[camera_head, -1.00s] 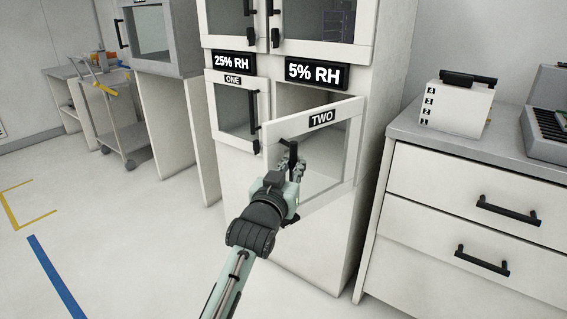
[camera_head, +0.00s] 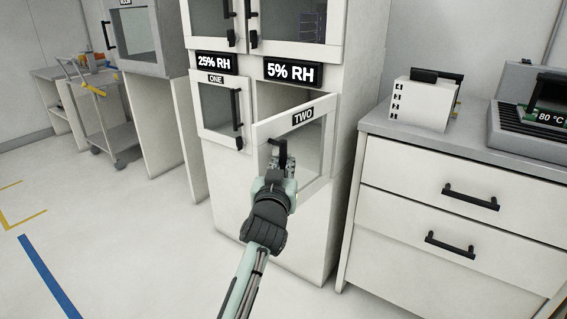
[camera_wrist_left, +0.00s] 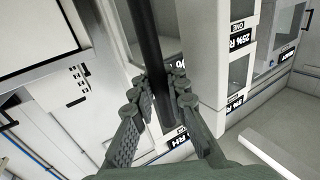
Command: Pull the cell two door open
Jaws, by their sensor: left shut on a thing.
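The cell two door (camera_head: 312,150), a white frame with a clear pane and the label TWO, stands partly open below the 5% RH sign. Its left, handle side is swung out toward me, and its right side stays at the cabinet. My left gripper (camera_head: 280,168) is shut on the door's black handle (camera_head: 279,150). In the left wrist view the black handle bar (camera_wrist_left: 150,50) runs down between the fingers of the left gripper (camera_wrist_left: 163,108). My right gripper is not in view.
The cell one door (camera_head: 222,110) is closed at the left. A white drawer unit (camera_head: 450,190) stands close on the right, with a white box (camera_head: 422,103) and a device (camera_head: 545,120) on top. A cart (camera_head: 105,110) stands at the far left. The floor at the left is clear.

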